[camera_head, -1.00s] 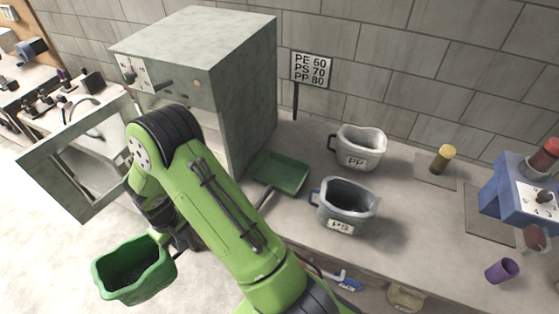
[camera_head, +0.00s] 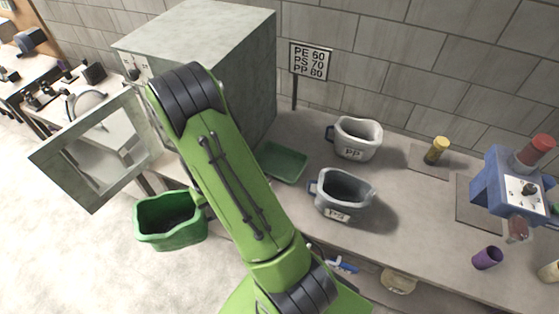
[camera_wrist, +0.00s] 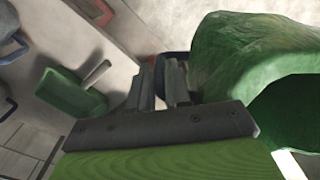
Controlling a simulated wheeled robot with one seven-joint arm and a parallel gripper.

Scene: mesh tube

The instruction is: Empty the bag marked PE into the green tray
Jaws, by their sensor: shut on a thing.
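A green bag (camera_head: 170,238) hangs in front of the counter at the left in the head view, opening upward. It fills the right side of the wrist view (camera_wrist: 235,60). A pale patch shows at its lower edge there, but no lettering is readable. My gripper (camera_wrist: 172,85) is shut on the bag's dark handle; in the head view my arm hides most of the gripper. The green tray (camera_head: 284,163) lies on the counter beside the grey cabinet, partly behind my arm.
Grey bags marked PP (camera_head: 357,138) and PS (camera_head: 340,194) stand on the counter right of the tray. The cabinet (camera_head: 245,75) has its door (camera_head: 95,150) open. A sign (camera_head: 309,61) reads PE 60, PS 70, PP 80. A blue machine (camera_head: 508,182) stands at the right.

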